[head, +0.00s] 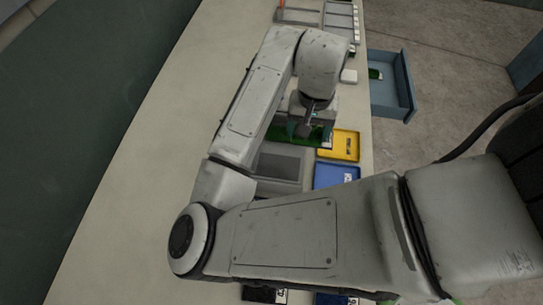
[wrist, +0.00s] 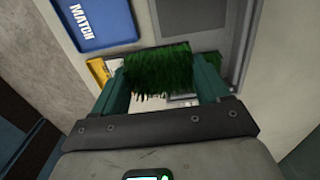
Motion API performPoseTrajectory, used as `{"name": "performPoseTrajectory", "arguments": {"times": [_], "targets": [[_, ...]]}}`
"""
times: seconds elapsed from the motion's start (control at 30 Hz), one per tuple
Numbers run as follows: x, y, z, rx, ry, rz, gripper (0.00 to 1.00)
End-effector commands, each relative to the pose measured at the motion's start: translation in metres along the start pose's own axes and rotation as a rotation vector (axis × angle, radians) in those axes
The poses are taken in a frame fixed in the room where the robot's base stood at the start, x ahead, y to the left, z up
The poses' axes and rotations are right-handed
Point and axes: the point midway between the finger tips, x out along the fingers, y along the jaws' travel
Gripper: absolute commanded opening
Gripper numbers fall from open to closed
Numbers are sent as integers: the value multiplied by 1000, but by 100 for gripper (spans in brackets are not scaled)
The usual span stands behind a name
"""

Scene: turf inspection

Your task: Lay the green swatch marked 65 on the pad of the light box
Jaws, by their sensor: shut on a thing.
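My gripper (wrist: 161,88) is shut on a green turf swatch (wrist: 158,72), held between its two teal fingers. No number can be read on the swatch. In the head view the swatch (head: 320,136) shows partly under my wrist, at the far edge of the light box (head: 264,187). The light box's darker grey pad (head: 280,163) is bare where it shows; my arm hides part of the box. In the wrist view the pad (wrist: 190,14) lies just beyond the swatch. The swatch appears above the surface, apart from the pad; the exact height is unclear.
A yellow tray (head: 340,145) and a blue tray (head: 335,175) stand right of the light box; the blue one reads MATCH in the wrist view (wrist: 95,25). An open blue drawer (head: 405,88) juts out at the bench's right, with a green piece inside. Grey racks (head: 300,16) stand farther back.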

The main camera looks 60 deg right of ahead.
Motion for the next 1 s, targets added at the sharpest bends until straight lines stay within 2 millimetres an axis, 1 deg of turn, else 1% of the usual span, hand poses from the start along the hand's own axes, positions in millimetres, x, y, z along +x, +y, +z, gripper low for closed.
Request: {"name": "performPoseTrajectory", "arguments": {"times": [0.03, 0.13, 0.3, 0.4, 0.63, 0.7, 0.83, 0.9, 1.0], "targets": [[4, -13, 7, -9, -4, -2, 47], [13, -33, 16, -9, -4, -2, 47], [44, -54, 25, -6, -4, 0, 47], [56, -63, 29, -3, -3, 0, 47], [70, -74, 34, -2, -2, -1, 47], [80, -78, 35, -2, -2, 0, 47], [98, -77, 34, -1, -2, 1, 47], [103, -77, 34, -1, 0, 0, 47], [106, -77, 34, 0, 0, 0, 47]]}}
